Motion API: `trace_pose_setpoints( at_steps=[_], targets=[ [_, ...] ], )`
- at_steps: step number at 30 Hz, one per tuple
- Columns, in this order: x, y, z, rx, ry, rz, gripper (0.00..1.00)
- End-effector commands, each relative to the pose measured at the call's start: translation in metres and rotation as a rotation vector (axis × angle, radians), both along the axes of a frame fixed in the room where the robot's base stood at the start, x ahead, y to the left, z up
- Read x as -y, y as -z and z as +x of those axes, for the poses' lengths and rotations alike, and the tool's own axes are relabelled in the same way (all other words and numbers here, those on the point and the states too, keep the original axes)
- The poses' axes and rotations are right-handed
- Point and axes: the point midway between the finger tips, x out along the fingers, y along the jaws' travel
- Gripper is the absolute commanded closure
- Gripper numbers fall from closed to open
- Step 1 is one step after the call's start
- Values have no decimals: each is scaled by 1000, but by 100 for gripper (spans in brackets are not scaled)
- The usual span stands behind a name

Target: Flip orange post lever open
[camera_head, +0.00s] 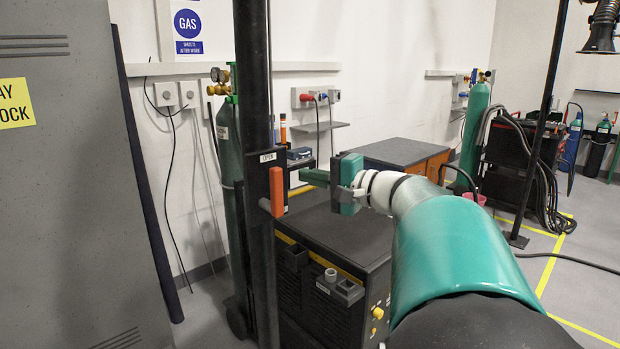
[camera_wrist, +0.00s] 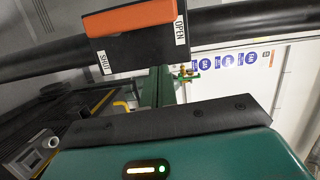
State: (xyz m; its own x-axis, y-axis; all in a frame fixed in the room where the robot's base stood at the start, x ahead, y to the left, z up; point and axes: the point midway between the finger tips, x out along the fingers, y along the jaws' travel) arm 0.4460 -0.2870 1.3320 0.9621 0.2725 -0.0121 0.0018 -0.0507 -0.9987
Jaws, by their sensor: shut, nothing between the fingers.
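The orange lever (camera_head: 277,192) is on a black box on the side of the black post (camera_head: 254,90). In the head view it stands upright, below an OPEN label (camera_head: 268,157). In the wrist view the orange lever (camera_wrist: 130,17) lies along the black box (camera_wrist: 135,48), which has a SHUT label at its left end and an OPEN label at its right. My gripper (camera_head: 303,176) is just right of the lever, its green fingers shut and pointing at the box. The fingers (camera_wrist: 158,78) also show in the wrist view. Whether the tips touch the box is hidden.
A black machine (camera_head: 350,235) with a yellow-edged top stands below my gripper. A green gas cylinder (camera_head: 228,150) is behind the post. A grey cabinet (camera_head: 70,180) fills the left. Open floor (camera_head: 530,270) lies at the right.

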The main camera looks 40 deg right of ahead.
Motion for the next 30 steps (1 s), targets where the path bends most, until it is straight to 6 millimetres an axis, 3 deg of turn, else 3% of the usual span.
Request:
trace_pose_setpoints(
  at_steps=[15,30],
  targets=[
    [20,0,-87,1,1,0,100],
    [25,0,-96,0,-1,0,100]
  ],
)
